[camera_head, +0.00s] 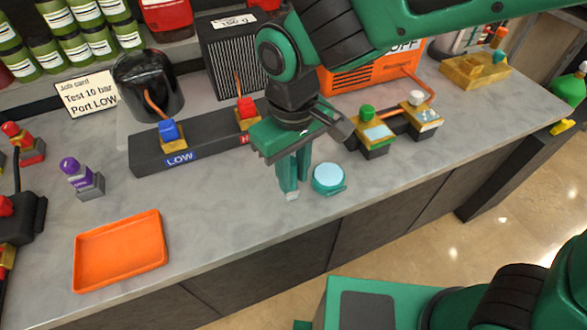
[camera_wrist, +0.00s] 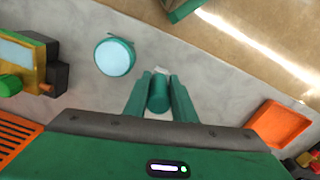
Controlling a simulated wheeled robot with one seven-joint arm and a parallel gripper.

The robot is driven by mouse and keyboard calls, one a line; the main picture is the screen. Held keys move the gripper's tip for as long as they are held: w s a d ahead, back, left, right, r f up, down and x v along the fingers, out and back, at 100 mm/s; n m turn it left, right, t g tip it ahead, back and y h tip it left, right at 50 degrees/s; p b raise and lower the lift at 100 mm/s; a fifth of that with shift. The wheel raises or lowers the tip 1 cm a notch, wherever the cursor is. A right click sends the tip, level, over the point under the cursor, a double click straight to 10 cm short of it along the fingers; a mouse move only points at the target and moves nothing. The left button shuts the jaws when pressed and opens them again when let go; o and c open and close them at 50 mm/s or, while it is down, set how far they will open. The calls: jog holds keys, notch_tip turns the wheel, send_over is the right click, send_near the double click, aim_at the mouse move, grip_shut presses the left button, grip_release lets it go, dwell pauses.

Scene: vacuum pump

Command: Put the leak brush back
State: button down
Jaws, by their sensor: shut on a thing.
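My gripper (camera_head: 293,178) is low over the front of the grey worktop, fingers pointing down. In the wrist view my gripper (camera_wrist: 158,98) is shut on the leak brush (camera_wrist: 158,92), a green round handle with a pale tip. In the head view the fingers hide most of the brush; its pale tip (camera_head: 292,196) shows below them, close to the worktop. I cannot tell if it touches. A round green pot (camera_head: 328,190) with a pale blue top stands just right of the fingers, apart from them. It also shows in the wrist view (camera_wrist: 115,57).
An orange tray (camera_head: 120,252) lies empty at the front left. A dark manifold block (camera_head: 205,150) with blue and red valves is behind my gripper. Two valve blocks with green and white knobs (camera_head: 372,135) stand to the right. The worktop between tray and gripper is clear.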

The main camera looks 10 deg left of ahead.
jog(key=shift+f, duration=0.1)
jog(key=c, duration=1.5)
grip_release()
jog(key=shift+o, duration=0.2)
notch_tip(320, 180, up, 12)
jog(key=shift+r, duration=0.15)
